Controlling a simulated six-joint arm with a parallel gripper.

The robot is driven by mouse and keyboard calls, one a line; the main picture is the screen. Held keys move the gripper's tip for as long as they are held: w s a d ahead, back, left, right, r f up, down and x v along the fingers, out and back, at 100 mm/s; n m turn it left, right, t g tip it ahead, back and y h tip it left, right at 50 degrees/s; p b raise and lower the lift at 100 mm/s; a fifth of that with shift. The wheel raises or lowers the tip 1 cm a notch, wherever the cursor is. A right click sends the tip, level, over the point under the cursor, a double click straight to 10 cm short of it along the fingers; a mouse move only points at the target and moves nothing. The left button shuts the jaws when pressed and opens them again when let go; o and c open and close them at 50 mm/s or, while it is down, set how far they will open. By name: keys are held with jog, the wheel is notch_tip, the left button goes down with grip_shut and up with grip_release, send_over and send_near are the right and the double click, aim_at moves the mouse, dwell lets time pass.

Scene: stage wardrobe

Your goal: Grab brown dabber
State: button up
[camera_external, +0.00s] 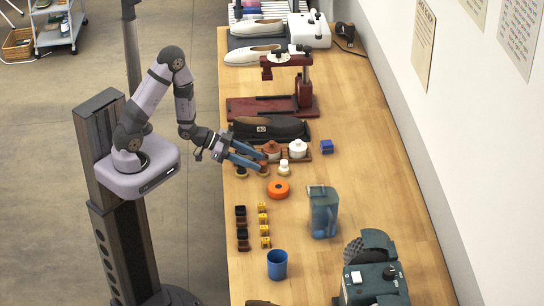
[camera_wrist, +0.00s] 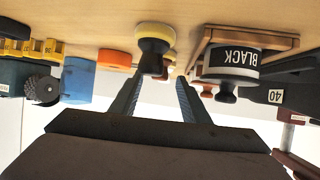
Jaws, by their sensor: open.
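My gripper (camera_external: 260,161) reaches in from the left over the table, with its two blue fingers apart and nothing visibly held between them. A brown dabber (camera_external: 264,170) with a pale base stands by the lower fingertip; I cannot tell whether they touch. A dark dabber (camera_external: 240,172) stands left of it and a white dabber (camera_external: 284,168) stands right. In the wrist view, which is upside down, my gripper (camera_wrist: 160,82) shows open fingers. A black-handled dabber (camera_wrist: 154,48) with a cream base is close by the left finger; the brown one is hard to make out there.
A wooden rack with a brown jar (camera_external: 272,150) and a white jar (camera_external: 298,148) stands just behind the dabbers. A jar labelled BLACK (camera_wrist: 231,65) is close at right in the wrist view.

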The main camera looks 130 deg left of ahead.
aim_at(260, 163)
jog(key=shift+b+x, duration=0.8)
jog(key=shift+b, duration=0.45)
jog(key=shift+w+a+f, duration=0.2)
jog(key=shift+w, duration=0.25)
jog(key=shift+w+a+f, duration=0.3)
jog(key=shift+w+a, duration=0.05)
jog(key=shift+w, duration=0.1)
grip_shut()
